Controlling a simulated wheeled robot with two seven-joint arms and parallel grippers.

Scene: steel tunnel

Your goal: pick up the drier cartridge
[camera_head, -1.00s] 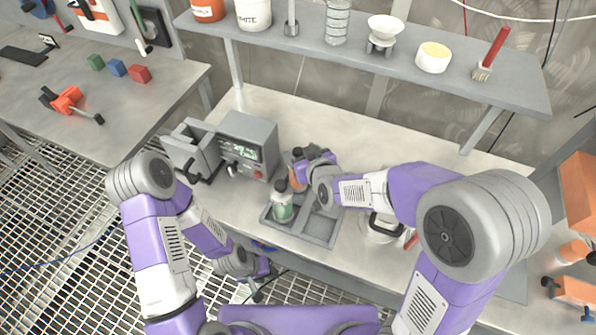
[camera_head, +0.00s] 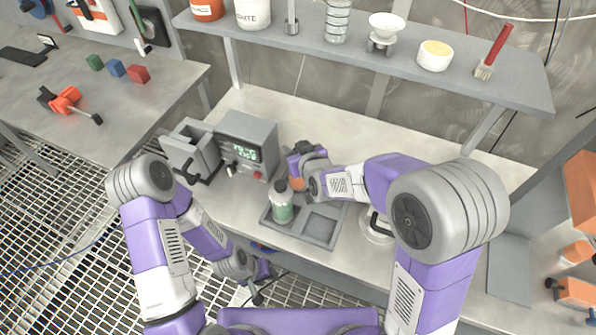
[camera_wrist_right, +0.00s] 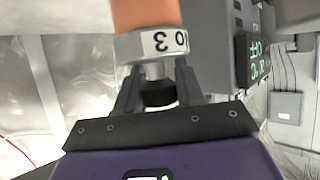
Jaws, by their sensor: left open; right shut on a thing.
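My right gripper (camera_head: 298,172) is shut on an orange cartridge (camera_head: 297,184), with the arm partly covering it in the head view. In the right wrist view the fingers (camera_wrist_right: 158,93) close on the dark knob below the grey neck of the orange cartridge (camera_wrist_right: 146,17), which has a white band with digits. A similar clear cartridge with green contents and a dark top (camera_head: 282,208) stands upright in the left part of a grey tray (camera_head: 318,239). The tray's right compartment looks empty. My left gripper (camera_head: 262,285) is open and empty, low at the bench's front edge.
A grey instrument (camera_head: 247,140) with a lit green display and a grey box (camera_head: 190,150) stand left of the cartridges. A shelf (camera_head: 350,58) with pots, a brush and a funnel spans the back. A whitish pot (camera_head: 377,233) is partly hidden by my right arm.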

